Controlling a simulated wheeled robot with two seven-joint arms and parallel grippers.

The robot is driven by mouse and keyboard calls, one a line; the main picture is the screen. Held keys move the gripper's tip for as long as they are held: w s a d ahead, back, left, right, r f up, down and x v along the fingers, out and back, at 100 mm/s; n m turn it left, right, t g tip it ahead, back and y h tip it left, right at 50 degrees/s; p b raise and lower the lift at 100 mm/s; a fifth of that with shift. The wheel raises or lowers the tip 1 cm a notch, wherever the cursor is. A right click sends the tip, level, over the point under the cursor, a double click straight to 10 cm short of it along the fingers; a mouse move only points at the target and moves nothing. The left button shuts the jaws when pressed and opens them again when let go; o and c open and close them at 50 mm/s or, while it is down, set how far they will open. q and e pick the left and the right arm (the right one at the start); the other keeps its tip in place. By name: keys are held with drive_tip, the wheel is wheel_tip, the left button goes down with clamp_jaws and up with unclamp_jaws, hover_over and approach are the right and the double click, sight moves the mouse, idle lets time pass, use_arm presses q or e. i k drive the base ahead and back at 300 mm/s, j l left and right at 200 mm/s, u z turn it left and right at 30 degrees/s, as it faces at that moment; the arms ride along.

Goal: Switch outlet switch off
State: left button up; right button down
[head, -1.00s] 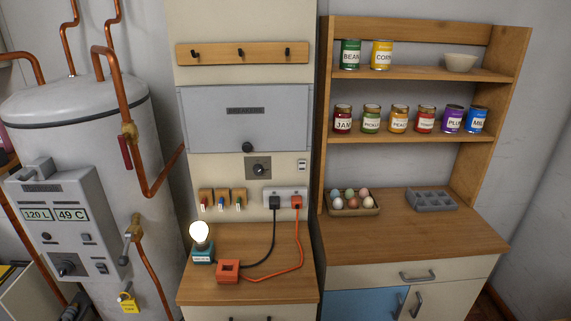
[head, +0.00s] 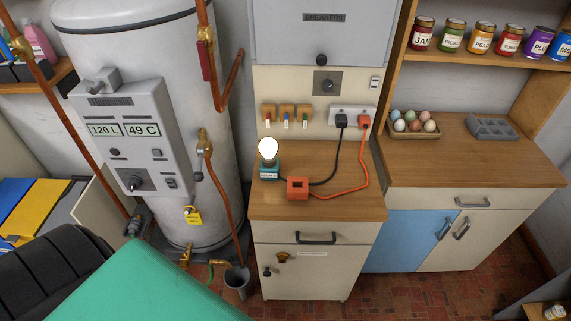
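A white outlet strip (head: 334,115) is on the cream panel above the small wooden counter. A black plug (head: 341,121) and an orange plug (head: 364,122) sit in it. A small white wall switch (head: 375,83) is above it at the right; its position is too small to tell. I cannot make out a separate switch on the strip. A lit bulb (head: 268,149) stands on a teal base (head: 268,171) on the counter. Neither of my grippers is in view.
An orange box (head: 298,188) with an orange cord lies on the counter (head: 335,206). A dial (head: 326,83) and three small coloured switches (head: 286,115) are on the panel. A grey boiler (head: 150,60) with copper pipes stands left. A cabinet (head: 470,165) with eggs stands right.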

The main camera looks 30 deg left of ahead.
sight(375, 80)
drive_tip(key=k+j, duration=0.1)
drive_tip(key=j, duration=0.4)
drive_tip(key=k+j, duration=0.1)
drive_tip(key=j, duration=0.85)
drive_tip(key=k+j, duration=0.15)
drive_tip(key=j, duration=0.3)
